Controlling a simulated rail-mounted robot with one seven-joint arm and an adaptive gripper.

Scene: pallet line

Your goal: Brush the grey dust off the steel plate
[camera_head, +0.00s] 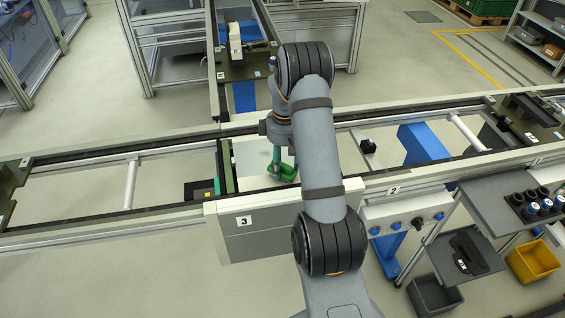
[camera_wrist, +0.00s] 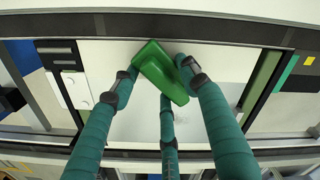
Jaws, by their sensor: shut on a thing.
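A pale steel plate (camera_head: 250,158) lies on the pallet line behind the panel marked 3. It fills the middle of the wrist view (camera_wrist: 135,120). My gripper (camera_head: 282,160) has teal fingers and is over the plate's right part in the head view. The fingers also show in the wrist view (camera_wrist: 163,85), shut on a green brush (camera_wrist: 160,72). The brush shows low in the head view (camera_head: 283,173), partly hidden by the fingers. Its bristles are not visible, so contact with the plate cannot be told.
Dark rails (camera_head: 90,219) run in front of and behind the plate. A green strip (camera_wrist: 262,80) borders the plate. On the right stand a shelf with blue-capped containers (camera_head: 532,208) and a yellow bin (camera_head: 533,262). My arm covers part of the line.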

